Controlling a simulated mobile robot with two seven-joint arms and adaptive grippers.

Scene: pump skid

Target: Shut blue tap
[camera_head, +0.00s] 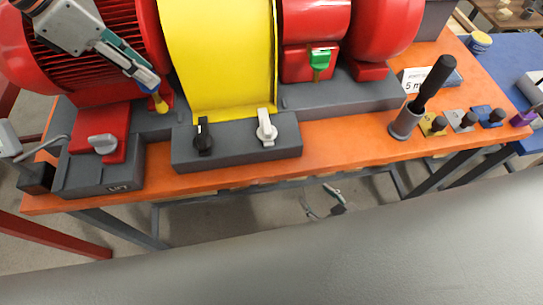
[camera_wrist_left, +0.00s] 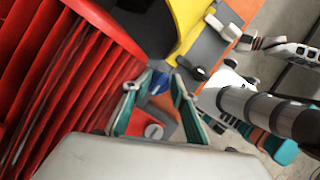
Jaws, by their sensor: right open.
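The blue tap (camera_head: 148,79) is at the left end of the skid, in front of the red finned motor, with yellow below its blue part. My left gripper (camera_head: 138,68) comes down to it from the upper left. In the left wrist view, its two teal fingers (camera_wrist_left: 161,82) are apart, one on each side of the blue part (camera_wrist_left: 160,89). Whether they touch it cannot be told, and the fingers partly hide it. My right gripper (camera_head: 318,208) is open and empty, low beyond the front edge of the orange bench.
A grey knob (camera_head: 103,144) on a red block stands just in front. A black handle (camera_head: 203,136) and a white handle (camera_head: 266,128) sit on the grey block below the yellow guard (camera_head: 222,60). A black-handled tool (camera_head: 430,88) stands upright in a cup to the right.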

